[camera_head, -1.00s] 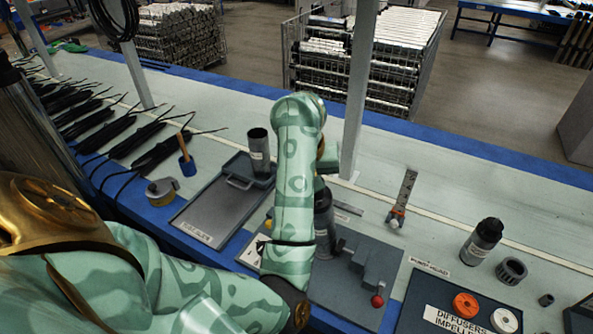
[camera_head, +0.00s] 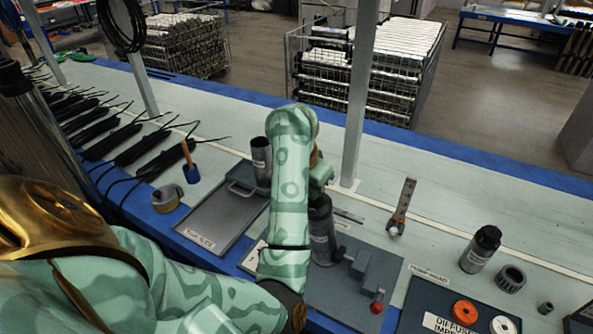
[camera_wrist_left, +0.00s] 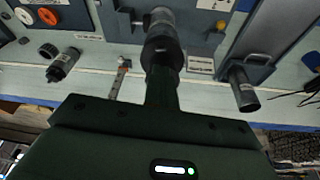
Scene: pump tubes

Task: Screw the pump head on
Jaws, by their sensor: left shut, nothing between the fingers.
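A dark pump cylinder (camera_head: 321,232) with a pale label stands upright in a clamp fixture (camera_head: 370,275) with a red-knobbed lever. In the left wrist view its dark round top (camera_wrist_left: 160,48) lies straight beyond my fingers. My left gripper (camera_head: 320,178) is over the cylinder, partly hidden by my arm in the head view. It shows in the left wrist view (camera_wrist_left: 162,75) with its fingers shut and empty, at or very near the dark top; I cannot tell whether they touch. Whether the top is a separate pump head is unclear. My right gripper is not in view.
A grey tray (camera_head: 215,222) with an upright tube (camera_head: 261,162) lies left. A labelled dark bottle-shaped part (camera_head: 482,250), a black ring (camera_head: 511,278) and a parts tray (camera_head: 420,296) with orange and white discs are right. A metal post (camera_head: 358,100) rises behind the fixture.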

